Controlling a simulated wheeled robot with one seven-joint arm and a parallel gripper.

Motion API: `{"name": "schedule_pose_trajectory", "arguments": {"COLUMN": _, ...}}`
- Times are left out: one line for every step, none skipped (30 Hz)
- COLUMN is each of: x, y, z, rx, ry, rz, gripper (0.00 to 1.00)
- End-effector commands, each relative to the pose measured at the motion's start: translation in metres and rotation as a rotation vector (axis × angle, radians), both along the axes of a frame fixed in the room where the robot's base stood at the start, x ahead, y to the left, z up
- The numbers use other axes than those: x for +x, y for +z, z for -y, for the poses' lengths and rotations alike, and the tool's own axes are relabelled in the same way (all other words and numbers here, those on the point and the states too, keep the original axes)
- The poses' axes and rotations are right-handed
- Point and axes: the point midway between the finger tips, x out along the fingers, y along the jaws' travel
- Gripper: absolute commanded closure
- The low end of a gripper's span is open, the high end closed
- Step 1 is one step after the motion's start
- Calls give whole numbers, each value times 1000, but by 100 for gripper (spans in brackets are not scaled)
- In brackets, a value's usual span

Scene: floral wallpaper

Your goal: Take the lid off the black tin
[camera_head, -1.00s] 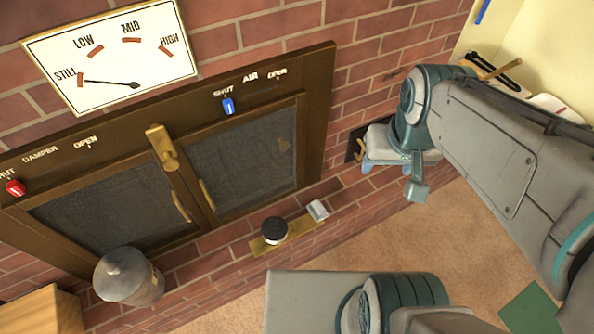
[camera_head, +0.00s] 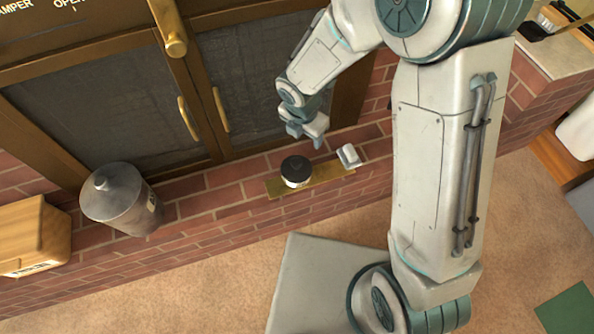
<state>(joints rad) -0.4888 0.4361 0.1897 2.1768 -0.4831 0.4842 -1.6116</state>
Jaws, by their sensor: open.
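The small round tin (camera_head: 297,184) has a black top and a pale band around its side. It stands upright on a narrow brass plate (camera_head: 330,180) on the brick ledge. The black lid (camera_head: 295,166) sits on the tin. My gripper (camera_head: 307,138) is open and empty, just above and behind the tin, in front of the oven doors. It looks apart from the lid, though the exact gap is hard to tell.
A small white block (camera_head: 349,156) sits beside the tin, at the plate's right end. A grey lidded canister (camera_head: 125,205) and a wooden box (camera_head: 32,236) stand to the left. Oven doors (camera_head: 110,110) with brass handles are behind.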

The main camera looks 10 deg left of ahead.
Motion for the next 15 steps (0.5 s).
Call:
{"name": "schedule_pose_trajectory", "arguments": {"x": -3, "y": -20, "z": -9, "rx": -7, "ry": 72, "rz": -11, "gripper": 43}}
{"name": "schedule_pose_trajectory", "arguments": {"x": -4, "y": -26, "z": -13, "rx": -10, "ry": 110, "rz": -15, "gripper": 43}}
{"name": "schedule_pose_trajectory", "arguments": {"x": -5, "y": -32, "z": -18, "rx": -13, "ry": 152, "rz": -19, "gripper": 43}}
{"name": "schedule_pose_trajectory", "arguments": {"x": -6, "y": -36, "z": -21, "rx": -15, "ry": 176, "rz": -21, "gripper": 43}}
{"name": "schedule_pose_trajectory", "arguments": {"x": -7, "y": -40, "z": -22, "rx": -17, "ry": 193, "rz": -24, "gripper": 43}}
{"name": "schedule_pose_trajectory", "arguments": {"x": -7, "y": -45, "z": -24, "rx": -18, "ry": 211, "rz": -26, "gripper": 43}}
{"name": "schedule_pose_trajectory", "arguments": {"x": -7, "y": -49, "z": -25, "rx": -19, "ry": 219, "rz": -26, "gripper": 43}}
{"name": "schedule_pose_trajectory", "arguments": {"x": -7, "y": -53, "z": -25, "rx": -19, "ry": 224, "rz": -27, "gripper": 43}}
{"name": "schedule_pose_trajectory", "arguments": {"x": -6, "y": -60, "z": -26, "rx": -19, "ry": 227, "rz": -28, "gripper": 43}}
{"name": "schedule_pose_trajectory", "arguments": {"x": -5, "y": -66, "z": -25, "rx": -20, "ry": 228, "rz": -28, "gripper": 43}}
{"name": "schedule_pose_trajectory", "arguments": {"x": -4, "y": -72, "z": -25, "rx": -21, "ry": 226, "rz": -28, "gripper": 43}}
{"name": "schedule_pose_trajectory", "arguments": {"x": -3, "y": -81, "z": -24, "rx": -20, "ry": 226, "rz": -28, "gripper": 43}}
{"name": "schedule_pose_trajectory", "arguments": {"x": -2, "y": -87, "z": -24, "rx": -21, "ry": 225, "rz": -28, "gripper": 43}}
{"name": "schedule_pose_trajectory", "arguments": {"x": -1, "y": -93, "z": -24, "rx": -21, "ry": 224, "rz": -28, "gripper": 43}}
{"name": "schedule_pose_trajectory", "arguments": {"x": 0, "y": -100, "z": -24, "rx": -20, "ry": 225, "rz": -28, "gripper": 43}}
